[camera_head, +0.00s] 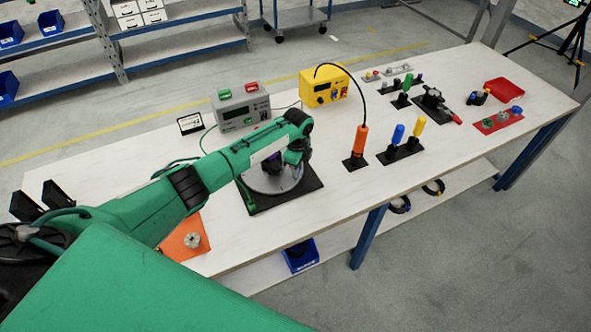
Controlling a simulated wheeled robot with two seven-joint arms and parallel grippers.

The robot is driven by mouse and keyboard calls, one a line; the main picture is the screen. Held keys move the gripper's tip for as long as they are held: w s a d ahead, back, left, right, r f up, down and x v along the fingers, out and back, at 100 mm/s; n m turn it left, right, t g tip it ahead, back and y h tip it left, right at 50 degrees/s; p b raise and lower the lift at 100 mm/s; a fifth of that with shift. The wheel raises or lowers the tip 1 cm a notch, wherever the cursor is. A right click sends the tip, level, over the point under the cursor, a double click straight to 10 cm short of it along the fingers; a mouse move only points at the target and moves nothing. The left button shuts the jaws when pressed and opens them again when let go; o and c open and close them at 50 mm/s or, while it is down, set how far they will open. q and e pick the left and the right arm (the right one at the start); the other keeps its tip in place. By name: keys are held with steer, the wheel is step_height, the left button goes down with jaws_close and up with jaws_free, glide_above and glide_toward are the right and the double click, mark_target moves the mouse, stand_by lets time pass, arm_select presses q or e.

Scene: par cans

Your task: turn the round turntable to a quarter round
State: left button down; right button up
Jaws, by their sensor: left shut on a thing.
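The round turntable (262,183) is a grey disc on a black square base plate (264,206) near the front edge of the white workbench. My green left arm reaches over it from the left. My left gripper (274,166) points down at the disc and is shut on a small dark purple part of the turntable. The wrist and forearm hide most of the fingers and the disc's far left side. How far the disc is turned cannot be read here. My right gripper is not in view.
A grey meter box (241,112) and a yellow device (325,88) stand behind the turntable. An orange-handled tool (360,142) stands upright to its right, beside blue and yellow handles (402,143). An orange plate (183,240) lies front left.

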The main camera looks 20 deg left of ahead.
arm_select(q)
steer(key=shift+w+r+n, duration=0.1)
steer(key=shift+w+n, duration=0.2)
steer(key=shift+w, duration=0.15)
stand_by(0.4)
steer(key=c, duration=1.3)
jaws_free()
steer(key=shift+a, duration=0.1)
steer(key=shift+r+b, duration=1.5)
steer(key=shift+r, duration=5.35)
